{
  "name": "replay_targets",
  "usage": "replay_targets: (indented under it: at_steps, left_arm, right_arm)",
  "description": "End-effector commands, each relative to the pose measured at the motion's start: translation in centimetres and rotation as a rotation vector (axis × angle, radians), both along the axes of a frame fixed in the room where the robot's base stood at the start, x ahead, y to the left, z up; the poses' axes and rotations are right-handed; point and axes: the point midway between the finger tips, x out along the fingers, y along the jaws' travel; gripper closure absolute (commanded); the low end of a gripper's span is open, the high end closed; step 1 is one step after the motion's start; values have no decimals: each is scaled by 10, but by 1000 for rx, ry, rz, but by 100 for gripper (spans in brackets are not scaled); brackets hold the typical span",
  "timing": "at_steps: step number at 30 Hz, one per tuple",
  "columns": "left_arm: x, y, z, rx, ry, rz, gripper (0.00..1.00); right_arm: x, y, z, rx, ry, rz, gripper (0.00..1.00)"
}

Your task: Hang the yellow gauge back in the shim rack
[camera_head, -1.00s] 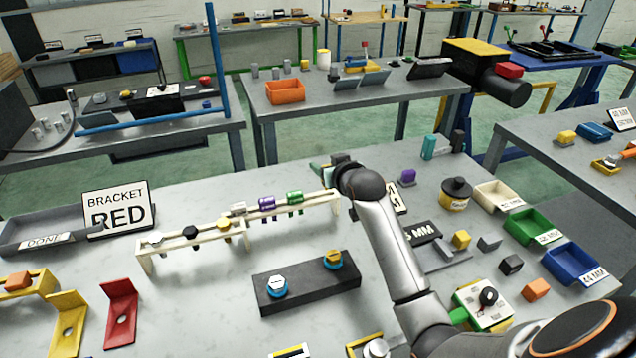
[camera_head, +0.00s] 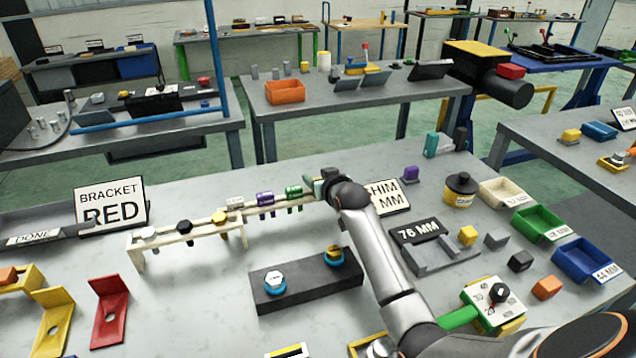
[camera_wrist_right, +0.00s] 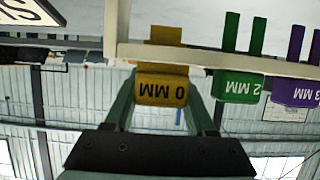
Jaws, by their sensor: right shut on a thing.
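My right gripper (camera_head: 316,187) is at the right end of the pale shim rack (camera_head: 279,204) in the head view. In the right wrist view, my right gripper (camera_wrist_right: 162,100) is shut on the yellow gauge (camera_wrist_right: 162,88), whose visible label reads "0 MM" upside down. The gauge is at the rack rail (camera_wrist_right: 215,56), with part of it showing past the rail. I cannot tell whether it rests on the rail. A green gauge (camera_wrist_right: 238,86) marked 2 MM and a purple gauge (camera_wrist_right: 296,91) marked 3 MM hang beside it. My left gripper is not in view.
A second pale rack holds a yellow-headed piece (camera_head: 219,217) and others. A dark block (camera_head: 307,287) stands in front. Bare tabletop lies left of the block.

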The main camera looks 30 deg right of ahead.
Motion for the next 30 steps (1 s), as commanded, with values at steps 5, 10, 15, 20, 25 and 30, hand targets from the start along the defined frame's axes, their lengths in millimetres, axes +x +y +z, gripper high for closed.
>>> replay_targets:
  at_steps: [5, 10, 15, 20, 25, 30]
  left_arm:
    - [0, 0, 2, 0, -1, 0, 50]
    - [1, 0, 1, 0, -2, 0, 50]
    - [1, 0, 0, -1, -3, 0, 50]
    - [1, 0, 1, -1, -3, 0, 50]
    - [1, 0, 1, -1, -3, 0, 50]
    - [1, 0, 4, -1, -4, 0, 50]
  right_arm:
    - [0, 0, 1, 0, -1, 0, 100]
    - [0, 0, -5, 0, 1, 0, 100]
    - [0, 0, -10, 0, 0, 0, 100]
    - [0, 0, -9, 0, 1, 0, 32]
    - [0, 0, -9, 0, 0, 0, 32]
    - [0, 0, 3, 0, -2, 0, 32]
